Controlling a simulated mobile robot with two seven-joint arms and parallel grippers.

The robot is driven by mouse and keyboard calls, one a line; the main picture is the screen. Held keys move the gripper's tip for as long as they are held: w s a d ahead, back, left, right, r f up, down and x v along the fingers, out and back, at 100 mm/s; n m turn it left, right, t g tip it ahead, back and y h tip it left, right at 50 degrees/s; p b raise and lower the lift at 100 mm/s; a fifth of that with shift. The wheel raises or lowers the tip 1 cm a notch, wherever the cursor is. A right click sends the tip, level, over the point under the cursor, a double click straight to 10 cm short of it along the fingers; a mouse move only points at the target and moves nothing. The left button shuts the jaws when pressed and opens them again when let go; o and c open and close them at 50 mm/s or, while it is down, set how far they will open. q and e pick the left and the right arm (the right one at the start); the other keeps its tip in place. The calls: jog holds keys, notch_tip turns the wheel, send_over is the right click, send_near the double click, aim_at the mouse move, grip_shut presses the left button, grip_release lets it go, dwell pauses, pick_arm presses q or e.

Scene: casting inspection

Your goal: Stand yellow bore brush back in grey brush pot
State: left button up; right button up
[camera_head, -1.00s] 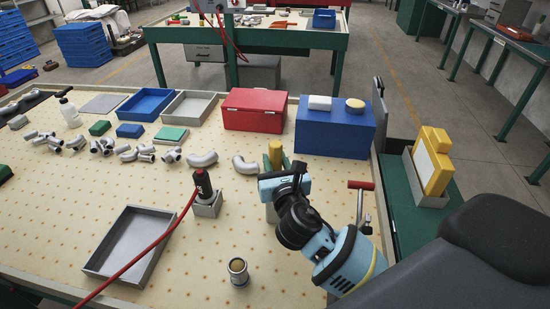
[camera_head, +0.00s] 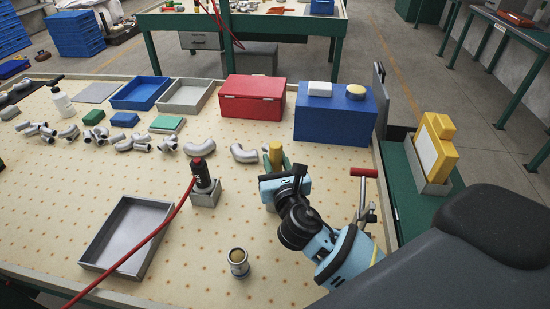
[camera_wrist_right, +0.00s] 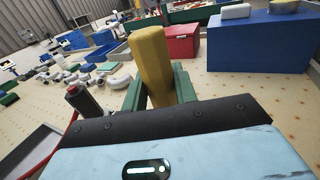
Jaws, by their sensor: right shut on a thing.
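The yellow bore brush (camera_head: 275,152) stands upright between the green fingers of my right gripper (camera_head: 276,160), which is shut on it. My left gripper is not in view.
A black tool stands in a grey holder (camera_head: 206,194) with a red hose. A metal cup (camera_head: 238,263) and a grey tray (camera_head: 126,232) lie nearer. A red box (camera_head: 253,98), a blue box (camera_head: 335,115) and pipe elbows (camera_head: 243,153) are behind. A red-handled clamp (camera_head: 364,173) is right.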

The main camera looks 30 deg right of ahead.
dwell(0.3)
jog(key=o, duration=1.2)
jog(key=shift+c, duration=0.2)
jog(key=shift+f, duration=0.1)
jog(key=v, duration=0.7)
jog(key=shift+s, duration=0.4)
jog(key=shift+a, duration=0.1)
